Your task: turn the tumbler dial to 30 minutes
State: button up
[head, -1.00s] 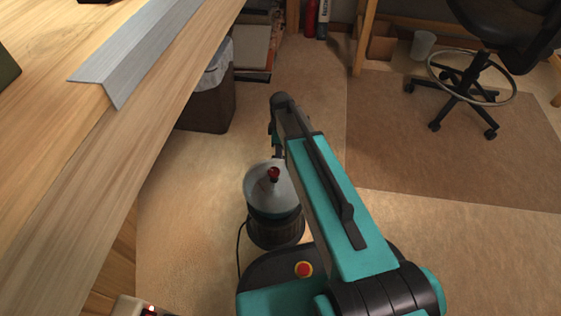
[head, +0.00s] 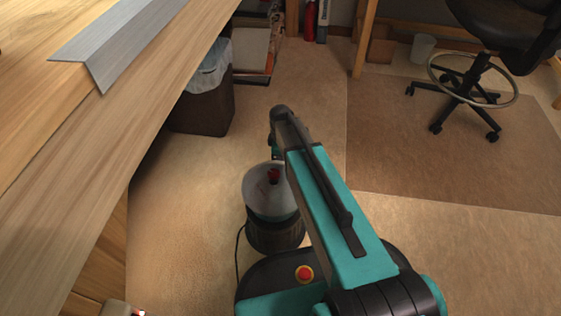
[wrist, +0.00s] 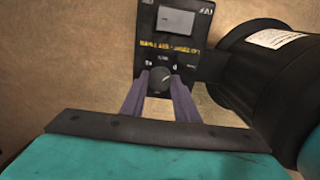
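The tumbler (head: 272,198) stands on the floor left of my arm, a drum with a pale lid and a red knob on top. In the wrist view its dark control panel (wrist: 174,44) has a grey display and yellow lettering. The round dark dial (wrist: 160,82) sits low on the panel. The two purple fingers of my gripper (wrist: 160,84) reach to the dial, one on each side. Whether they press on it or stand slightly apart is unclear. The dial's pointer and scale are too blurred to read. In the head view my arm hides the dial.
A wooden bench (head: 95,150) with a metal angle piece (head: 115,42) runs along the left. A dark bin (head: 203,105) stands beside it. A black wheeled chair (head: 480,75) is at the back right. The brown mat (head: 450,150) and carpet on the right are mostly clear.

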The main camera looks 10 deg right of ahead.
jog(key=c, duration=0.3)
